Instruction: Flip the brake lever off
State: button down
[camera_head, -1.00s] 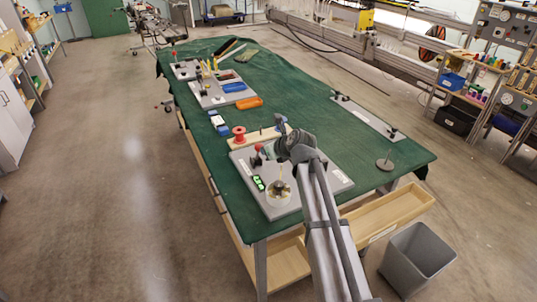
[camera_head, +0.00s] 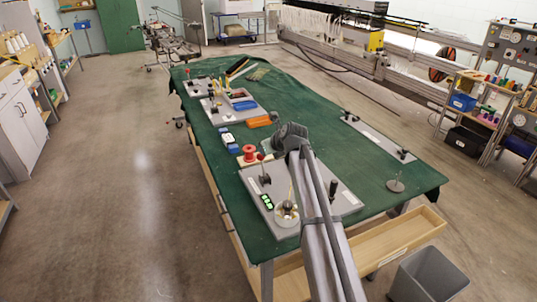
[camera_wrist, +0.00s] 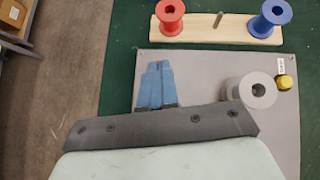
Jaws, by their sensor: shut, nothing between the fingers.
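A similar red-knobbed lever (camera_head: 187,72) is on the far plate. My gripper (camera_wrist: 156,85) points down over the near plate, its blue fingers together and empty. In the head view my wrist hides the fingers. The near lever is not visible in the wrist view.
A wooden board with a red spool (camera_wrist: 170,17) and a blue spool (camera_wrist: 271,18) lies just beyond the plate. A grey cylinder (camera_wrist: 258,91) and a yellow knob (camera_wrist: 285,82) are right of my fingers. A black post (camera_head: 333,188) stands right of my arm.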

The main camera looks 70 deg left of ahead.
jog(key=shift+a+f, duration=0.15)
jog(key=shift+a, duration=0.6)
jog(key=shift+d+r, duration=0.25)
jog(key=shift+d, duration=0.05)
notch_tip(320, 180, up, 12)
jog(key=w+d, duration=0.2)
jog(key=d, duration=0.1)
jog(key=shift+w, duration=0.15)
dwell(0.6)
